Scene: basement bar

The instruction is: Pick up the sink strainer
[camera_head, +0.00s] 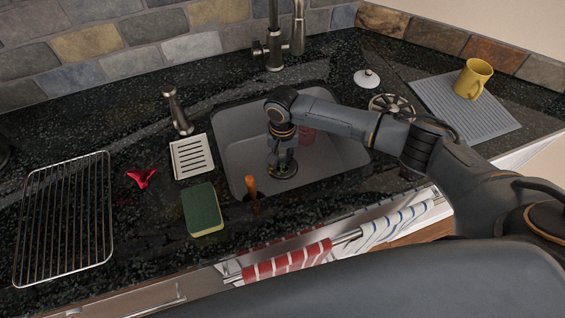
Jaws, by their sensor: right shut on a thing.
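My right gripper (282,162) reaches down into the grey sink basin (240,155). Its fingers are at a dark, round sink strainer (285,173) at the drain on the basin floor, and are shut on it. The fingers cover part of the strainer, and its details are small and dark. I cannot tell whether it is lifted clear of the drain. My left gripper is not in view.
A red cup-like thing (307,135) is in the basin behind my arm. A faucet (274,45) stands behind. A sponge (203,209), soap dish (191,156), rack (66,215), white stopper (366,79), round slotted metal piece (391,104) and yellow mug (473,78) surround the sink.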

